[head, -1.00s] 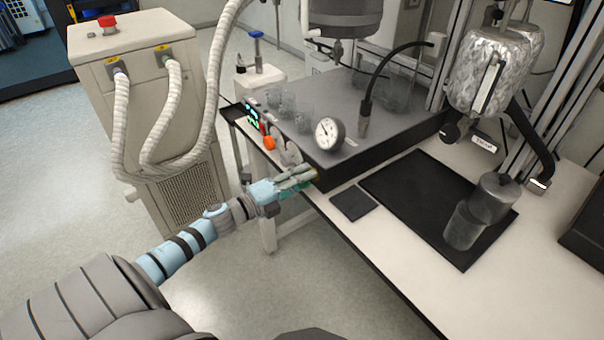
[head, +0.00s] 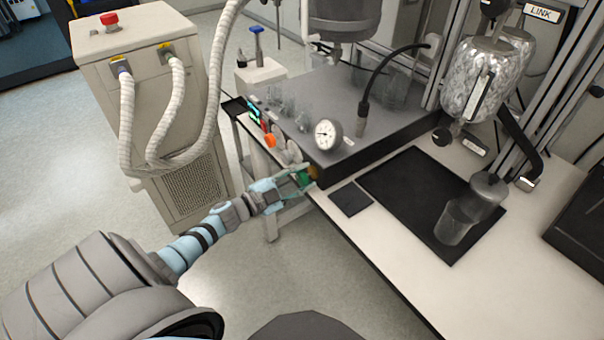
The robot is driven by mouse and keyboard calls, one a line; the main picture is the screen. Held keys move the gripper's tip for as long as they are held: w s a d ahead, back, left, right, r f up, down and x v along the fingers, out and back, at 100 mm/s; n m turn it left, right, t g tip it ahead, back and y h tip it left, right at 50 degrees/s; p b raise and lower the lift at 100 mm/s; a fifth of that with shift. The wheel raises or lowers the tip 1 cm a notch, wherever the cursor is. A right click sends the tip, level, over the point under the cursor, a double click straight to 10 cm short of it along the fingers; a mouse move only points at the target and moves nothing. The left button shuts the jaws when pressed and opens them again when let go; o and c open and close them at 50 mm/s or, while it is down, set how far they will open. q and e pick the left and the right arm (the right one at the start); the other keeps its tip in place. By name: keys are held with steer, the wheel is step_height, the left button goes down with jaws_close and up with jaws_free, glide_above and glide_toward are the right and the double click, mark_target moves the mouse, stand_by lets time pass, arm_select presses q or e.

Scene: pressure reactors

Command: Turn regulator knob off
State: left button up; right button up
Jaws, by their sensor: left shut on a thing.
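My left gripper (head: 301,182) reaches in from the left to the front face of the low dark reactor box (head: 332,172). Its fingers are closed around a small knob at the box's near corner, of which a green part and a brassy part (head: 313,172) show. The fingers hide much of the knob, so its turned position cannot be told. A round white pressure gauge (head: 326,135) stands on the box just above. My right gripper is not in view.
An orange knob (head: 270,141) and a lit display (head: 254,114) sit farther left on the box front. A black mat (head: 400,190) with a metal cylinder (head: 460,218) lies at right. A beige cabinet with hoses (head: 150,90) stands at left.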

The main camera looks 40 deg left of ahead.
arm_select(q)
steer(key=n+p, duration=0.1)
steer(key=n, duration=0.2)
steer(key=shift+n, duration=0.3)
steer(key=shift+n+p, duration=0.75)
steer(key=shift+n, duration=1.05)
steer(key=shift+f, duration=0.1)
steer(key=o, duration=1.2)
steer(key=shift+s+a, duration=0.1)
steer(key=shift+s, duration=0.15)
steer(key=v, duration=1.1)
steer(key=shift+s, duration=0.25)
